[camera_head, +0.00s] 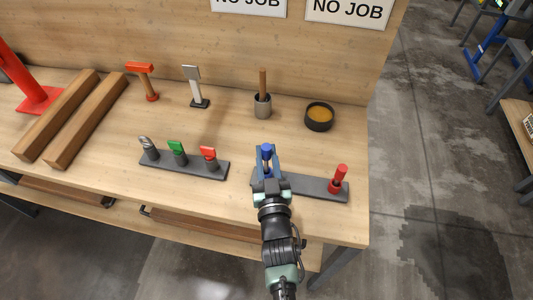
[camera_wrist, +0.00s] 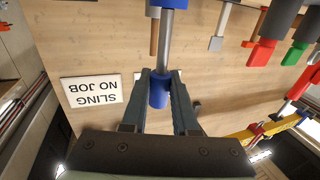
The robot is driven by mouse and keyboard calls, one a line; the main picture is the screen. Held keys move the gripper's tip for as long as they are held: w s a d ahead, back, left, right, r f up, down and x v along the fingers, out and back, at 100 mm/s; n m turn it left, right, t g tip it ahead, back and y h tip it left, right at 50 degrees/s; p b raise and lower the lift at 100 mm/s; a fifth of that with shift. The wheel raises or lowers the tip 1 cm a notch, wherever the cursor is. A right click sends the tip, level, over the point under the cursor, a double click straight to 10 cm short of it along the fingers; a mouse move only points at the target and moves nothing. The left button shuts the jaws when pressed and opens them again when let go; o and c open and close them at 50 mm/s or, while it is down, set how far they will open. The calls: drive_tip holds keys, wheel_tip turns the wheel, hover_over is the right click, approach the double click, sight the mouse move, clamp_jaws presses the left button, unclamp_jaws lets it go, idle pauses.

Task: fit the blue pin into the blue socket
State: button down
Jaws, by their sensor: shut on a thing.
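The blue pin (camera_head: 266,149) stands roughly upright in my gripper (camera_head: 266,160), which is shut on its blue upper end. In the wrist view the pin's blue end (camera_wrist: 158,92) is between my gripper's fingers (camera_wrist: 160,88), and a grey metal shaft (camera_wrist: 165,40) runs from it. At that view's top edge the shaft meets another blue part (camera_wrist: 167,4). I cannot tell whether this is the blue socket or part of the pin. In the head view the gripper is over the left end of a dark bar (camera_head: 301,184), hiding that end.
A red pin (camera_head: 339,177) stands at the bar's right end. Left is another dark bar (camera_head: 183,166) with grey, green and red-topped pieces. Behind are a hammer (camera_head: 143,77), a scraper (camera_head: 193,84), a grey cup (camera_head: 262,105) and a dark bowl (camera_head: 319,119). Wooden beams (camera_head: 85,122) lie left.

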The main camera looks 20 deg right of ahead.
drive_tip(key=shift+f+b, duration=0.9)
drive_tip(key=shift+f, duration=0.1)
drive_tip(key=shift+r, duration=0.15)
drive_tip(key=shift+r+p, duration=1.25)
drive_tip(key=shift+p, duration=0.05)
drive_tip(key=shift+f+b, duration=1.45)
idle(0.6)
drive_tip(key=c, duration=0.6)
unclamp_jaws()
drive_tip(key=shift+r, duration=0.15)
